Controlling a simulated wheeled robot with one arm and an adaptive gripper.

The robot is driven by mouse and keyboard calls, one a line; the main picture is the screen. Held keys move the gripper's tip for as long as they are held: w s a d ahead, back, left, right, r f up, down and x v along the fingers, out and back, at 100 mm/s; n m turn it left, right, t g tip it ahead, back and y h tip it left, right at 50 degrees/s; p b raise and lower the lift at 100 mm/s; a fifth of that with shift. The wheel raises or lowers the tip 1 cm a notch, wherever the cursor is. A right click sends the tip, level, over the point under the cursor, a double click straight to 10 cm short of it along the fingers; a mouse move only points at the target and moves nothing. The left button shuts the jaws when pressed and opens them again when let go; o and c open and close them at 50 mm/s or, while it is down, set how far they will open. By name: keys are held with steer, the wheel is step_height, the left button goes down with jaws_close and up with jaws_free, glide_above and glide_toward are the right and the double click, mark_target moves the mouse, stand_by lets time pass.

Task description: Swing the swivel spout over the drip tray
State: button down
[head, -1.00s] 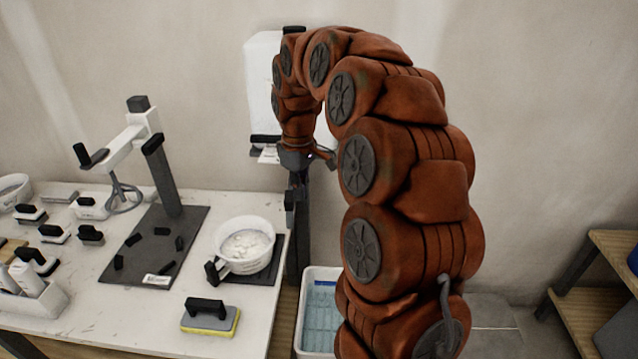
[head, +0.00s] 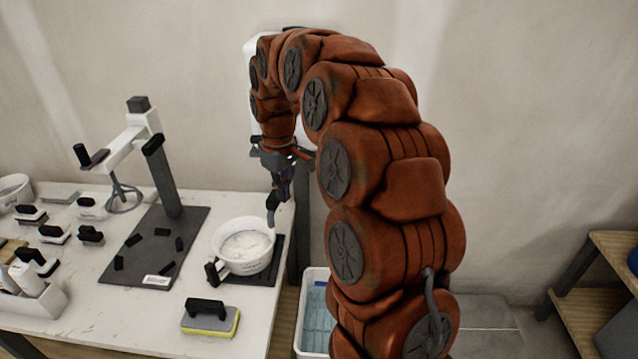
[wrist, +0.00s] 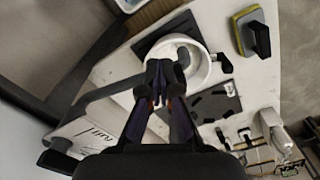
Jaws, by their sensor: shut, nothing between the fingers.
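The swivel spout (wrist: 112,91) is a grey pipe. The drip tray is a dark flat plate (head: 266,274), also in the wrist view (wrist: 144,46). A white bowl (head: 243,262) with a dark handle stands on it. My gripper (head: 283,194) is shut with nothing held, close beside the spout; contact is unclear. Its fingers (wrist: 164,80) hide part of the pipe.
The white dispenser (head: 262,68) is mostly behind my arm. A dark post (head: 303,225) stands at the table's right edge. Left are a dark board with a press stand (head: 165,175) and several black-handled tools. A yellow sponge float (head: 210,318) lies in front; a bin (head: 315,320) stands below.

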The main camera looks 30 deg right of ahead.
steer(key=shift+w+a+r, duration=0.15)
steer(key=shift+w+a, duration=0.65)
steer(key=shift+a, duration=0.15)
steer(key=shift+w+a, duration=0.65)
steer(key=shift+w, duration=0.2)
steer(key=shift+w+a, duration=0.65)
steer(key=shift+w, duration=0.15)
steer(key=shift+p, duration=0.3)
step_height(320, 180, up, 7)
steer(key=w+p, duration=0.1)
steer(key=p, duration=0.1)
steer(key=shift+w, duration=0.2)
steer(key=shift+d, duration=0.1)
